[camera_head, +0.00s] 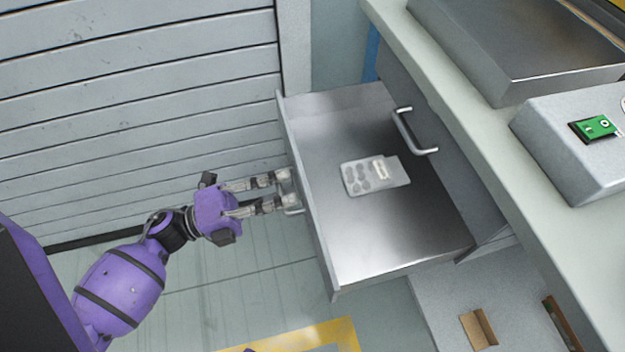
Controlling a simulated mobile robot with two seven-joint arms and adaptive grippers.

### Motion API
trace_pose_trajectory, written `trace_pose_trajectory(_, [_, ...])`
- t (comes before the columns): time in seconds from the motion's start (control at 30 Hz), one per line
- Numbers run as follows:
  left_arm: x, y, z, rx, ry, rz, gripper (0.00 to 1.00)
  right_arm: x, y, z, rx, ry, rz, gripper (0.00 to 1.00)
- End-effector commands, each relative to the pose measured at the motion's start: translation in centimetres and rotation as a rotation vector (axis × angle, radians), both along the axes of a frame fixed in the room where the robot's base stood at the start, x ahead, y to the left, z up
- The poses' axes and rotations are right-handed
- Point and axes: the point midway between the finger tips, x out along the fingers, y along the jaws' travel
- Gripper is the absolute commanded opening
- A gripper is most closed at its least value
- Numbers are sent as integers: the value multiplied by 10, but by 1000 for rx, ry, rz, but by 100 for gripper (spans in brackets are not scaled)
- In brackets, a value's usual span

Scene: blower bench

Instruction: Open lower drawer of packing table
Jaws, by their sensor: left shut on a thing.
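The packing table (500,160) runs down the right side of the head view. Its lower drawer (390,235) stands pulled out to the left, with its metal floor showing. A flat grey part with round marks and a pale label (375,175) lies inside it. Above the drawer, another drawer front with a bar handle (413,132) is closed. My left gripper (287,190) is at the outer face of the open drawer's front, shut on the drawer handle (296,209). The handle is partly hidden by the fingers. My right gripper is not in view.
A small open cardboard box (479,328) sits on a lower surface. A slatted wall (140,90) is behind my left arm. Yellow floor marking (345,333) shows below.

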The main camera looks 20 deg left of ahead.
Motion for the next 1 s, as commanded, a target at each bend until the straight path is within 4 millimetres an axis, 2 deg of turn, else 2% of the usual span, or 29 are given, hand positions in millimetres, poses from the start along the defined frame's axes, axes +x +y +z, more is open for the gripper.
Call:
trace_pose_trajectory(0.1, [-9,14,0,2,1,1,0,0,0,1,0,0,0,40])
trace_pose_trajectory(0.3, [-18,26,0,2,1,2,0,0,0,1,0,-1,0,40])
trace_pose_trajectory(0.73, [-19,28,0,0,0,2,0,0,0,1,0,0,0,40])
trace_pose_trajectory(0.77, [-19,28,0,0,0,2,9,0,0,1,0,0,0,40])
trace_pose_trajectory(0.83, [-19,28,0,0,0,2,17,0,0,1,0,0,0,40])
trace_pose_trajectory(1.0, [-19,28,0,0,0,1,17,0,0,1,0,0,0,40])
